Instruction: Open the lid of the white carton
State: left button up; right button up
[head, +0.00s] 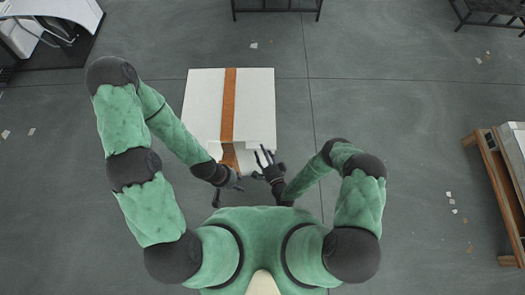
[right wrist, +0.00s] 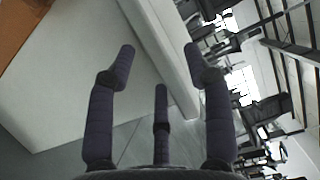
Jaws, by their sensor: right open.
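The white carton (head: 200,100) stands on the floor in front of me, with a brown strip (head: 229,105) down the middle of its top. In the head view my right gripper (head: 265,158) is at the carton's near right corner, with its fingers spread. In the right wrist view the open fingers (right wrist: 160,58) point at a pale edge of the carton (right wrist: 75,85); nothing is held between them, and I cannot tell whether they touch it. My left gripper (head: 236,183) is at the carton's near side, close to the strip's lower end; its fingers are too small to read.
A wooden pallet-like stand with a white box (head: 515,145) is at the right edge. Dark metal frames (head: 277,10) stand at the far side, and a dark-framed unit (head: 60,40) is at the top left. The grey floor around the carton is mostly clear, with small paper scraps.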

jog(key=shift+w+a, duration=0.2)
jog(key=shift+w, duration=0.2)
grip_shut()
jog(key=shift+r, duration=0.1)
